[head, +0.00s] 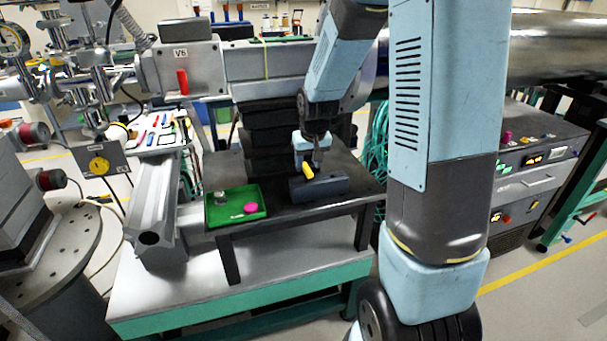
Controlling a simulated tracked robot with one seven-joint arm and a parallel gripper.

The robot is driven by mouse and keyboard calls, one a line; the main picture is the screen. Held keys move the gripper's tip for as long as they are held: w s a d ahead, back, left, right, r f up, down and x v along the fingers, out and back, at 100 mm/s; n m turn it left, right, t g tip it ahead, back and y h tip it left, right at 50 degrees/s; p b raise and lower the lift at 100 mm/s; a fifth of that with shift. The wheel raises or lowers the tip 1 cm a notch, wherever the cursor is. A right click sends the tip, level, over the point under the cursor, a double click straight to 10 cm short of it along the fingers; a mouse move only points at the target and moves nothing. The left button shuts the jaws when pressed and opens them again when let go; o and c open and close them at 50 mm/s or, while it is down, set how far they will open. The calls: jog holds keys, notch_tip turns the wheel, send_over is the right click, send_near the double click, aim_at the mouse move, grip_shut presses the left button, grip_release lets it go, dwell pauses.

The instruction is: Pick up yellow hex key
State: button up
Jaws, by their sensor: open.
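A small yellow piece (308,171), which looks like the yellow hex key, shows at the top of a dark grey block (334,187) on the black table. Its full shape is too small to make out, and my gripper hides part of it. My gripper (309,167) points down over the block. Its jaws are open, with the fingertips close to the yellow piece. I cannot tell whether they touch it.
A green tray (262,205) with a magenta round item (250,208) and a small grey-white item (221,198) lies left of the block on the black table (300,216). A grey beam-pipe housing (270,62) stands behind. A metal rail (157,200) is at left.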

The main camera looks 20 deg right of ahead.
aim_at(307, 168)
jog(key=shift+x, duration=2.35)
jog(key=shift+c, duration=0.5)
grip_shut()
